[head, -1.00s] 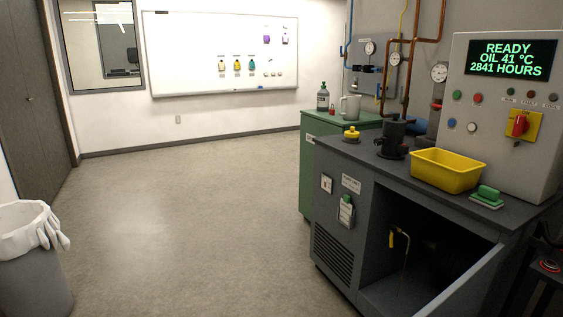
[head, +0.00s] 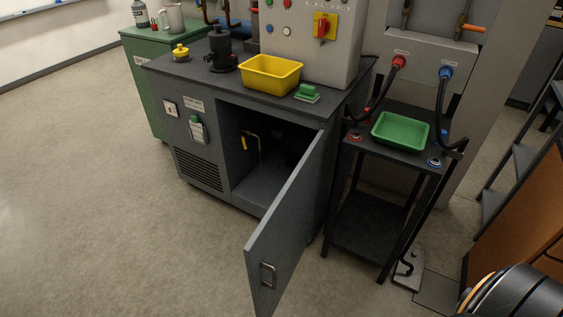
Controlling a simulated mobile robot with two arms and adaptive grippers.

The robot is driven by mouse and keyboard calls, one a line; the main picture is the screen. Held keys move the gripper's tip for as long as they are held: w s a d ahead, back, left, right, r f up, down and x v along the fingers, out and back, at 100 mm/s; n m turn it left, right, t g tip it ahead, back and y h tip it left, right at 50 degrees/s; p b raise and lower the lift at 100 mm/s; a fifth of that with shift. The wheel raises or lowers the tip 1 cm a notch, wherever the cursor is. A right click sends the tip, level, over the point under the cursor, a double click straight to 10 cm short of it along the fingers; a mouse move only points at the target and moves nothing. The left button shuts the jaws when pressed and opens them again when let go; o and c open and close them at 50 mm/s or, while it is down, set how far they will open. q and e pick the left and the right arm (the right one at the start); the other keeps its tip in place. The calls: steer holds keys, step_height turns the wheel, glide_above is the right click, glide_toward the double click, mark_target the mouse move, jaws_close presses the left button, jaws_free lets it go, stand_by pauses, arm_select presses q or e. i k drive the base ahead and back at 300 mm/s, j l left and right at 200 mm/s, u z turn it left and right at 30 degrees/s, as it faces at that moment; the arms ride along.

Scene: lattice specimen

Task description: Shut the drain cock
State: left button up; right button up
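A thin bent pipe (head: 259,148) shows inside the open compartment of the grey machine cabinet (head: 215,150). A small yellow lever (head: 243,142) hangs beside it, pointing roughly downward; it looks like the drain cock. It is too small to tell whether the cock is open or shut. The cabinet door (head: 290,225), with a metal handle (head: 268,275), stands swung wide open toward the front. Neither of my grippers is in view. A dark rounded part with an orange ring at the lower right looks like part of my arm.
A dark stand with a green tray (head: 400,131) and hoses is at right. Orange-sided steps (head: 525,215) stand farther right. The floor at left is clear.

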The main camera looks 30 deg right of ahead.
mark_target(242, 135)
steer(key=z, duration=1)
steer(key=i+j+z, duration=0.1)
steer(key=j, duration=0.25)
steer(key=i+j, duration=0.15)
steer(key=j, duration=0.25)
steer(key=i+j+z, duration=0.15)
steer(key=j, duration=0.6)
steer(key=i+j+z, duration=0.15)
steer(key=j, duration=0.3)
